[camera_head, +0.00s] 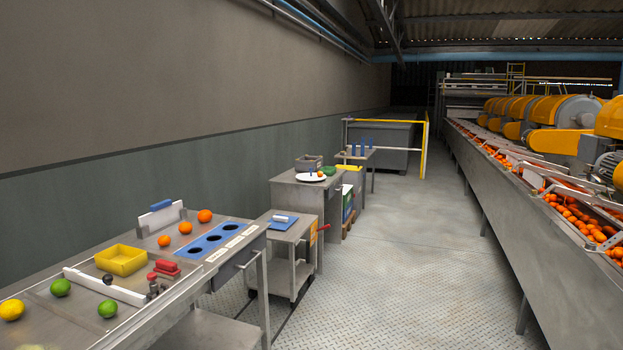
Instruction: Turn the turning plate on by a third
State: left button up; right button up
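A white round plate (305,178), seemingly the turning plate, lies on top of a grey metal cabinet (286,180) in the middle distance, near the left wall. A small orange item (320,174) and a small dark blue item sit on it; they are too small to make out. A grey open box (308,162) stands behind the plate and a green item (329,171) sits at its right. Neither of my grippers shows in the head view.
A near metal table (230,283) holds citrus fruits, a yellow tray (121,260) and a blue panel with holes (217,241). A low cart (291,235) with a red handle stands before the cabinet. The aisle floor (420,270) is clear, with a conveyor (520,215) along its right.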

aim_at(311, 173)
jog(key=i+z, duration=0.25)
jog(key=i, duration=6.1)
